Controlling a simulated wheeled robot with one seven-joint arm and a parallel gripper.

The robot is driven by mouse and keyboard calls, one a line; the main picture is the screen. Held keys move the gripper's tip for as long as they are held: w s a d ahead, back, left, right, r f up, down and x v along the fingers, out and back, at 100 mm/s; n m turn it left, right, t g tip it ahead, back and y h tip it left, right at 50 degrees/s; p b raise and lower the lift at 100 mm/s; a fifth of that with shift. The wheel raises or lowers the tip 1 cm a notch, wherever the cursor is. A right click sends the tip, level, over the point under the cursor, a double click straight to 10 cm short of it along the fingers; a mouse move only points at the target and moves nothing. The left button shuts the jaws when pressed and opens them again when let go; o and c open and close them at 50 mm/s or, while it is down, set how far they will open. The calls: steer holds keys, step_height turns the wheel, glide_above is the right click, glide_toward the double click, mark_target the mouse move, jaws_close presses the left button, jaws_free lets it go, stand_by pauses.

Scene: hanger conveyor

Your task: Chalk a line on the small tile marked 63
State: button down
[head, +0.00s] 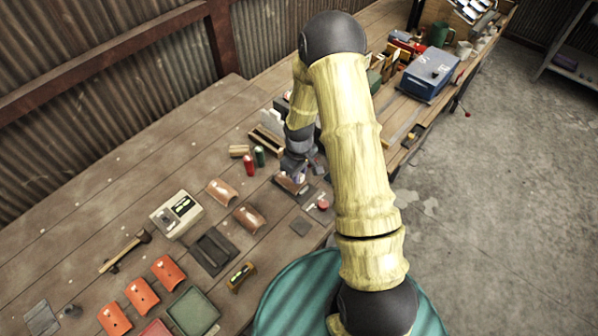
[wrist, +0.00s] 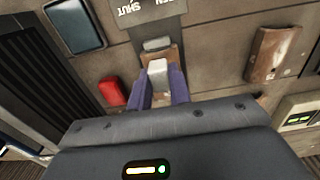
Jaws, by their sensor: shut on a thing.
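My gripper (wrist: 160,85) points down at the bench, its two bluish fingers shut on a pale grey-white block (wrist: 158,74), which looks like the chalk. In the head view my gripper (head: 297,172) is partly hidden by my arm, low over a small brown tile (head: 290,185). In the wrist view a brown piece (wrist: 176,58) shows just beyond the block; whether they touch I cannot tell. Another brown curved tile (wrist: 275,55) with a pale mark lies to the right. In the head view two more brown tiles (head: 222,192) (head: 249,218) lie to the left. I cannot read any number.
A grey plate lettered SHUT (wrist: 155,12) lies beyond the fingers. A red can (head: 249,165) and a green can (head: 259,156) stand close by. A box with a display (head: 178,213), a hammer (head: 125,250) and orange tiles (head: 168,272) are at the left.

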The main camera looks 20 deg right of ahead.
steer(key=shift+f+b, duration=0.3)
steer(key=shift+f, duration=0.4)
steer(key=shift+f+b, duration=0.45)
steer(key=shift+f, duration=0.15)
stand_by(1.0)
steer(key=shift+w, duration=0.1)
steer(key=shift+w+a, duration=0.45)
steer(key=shift+w, duration=0.1)
steer(key=shift+s, duration=0.1)
steer(key=shift+s+d, duration=0.45)
steer(key=shift+s, duration=0.15)
stand_by(0.3)
steer(key=shift+w+a, duration=0.15)
steer(key=shift+w, duration=0.05)
steer(key=shift+w+a, duration=0.3)
steer(key=shift+w, duration=0.1)
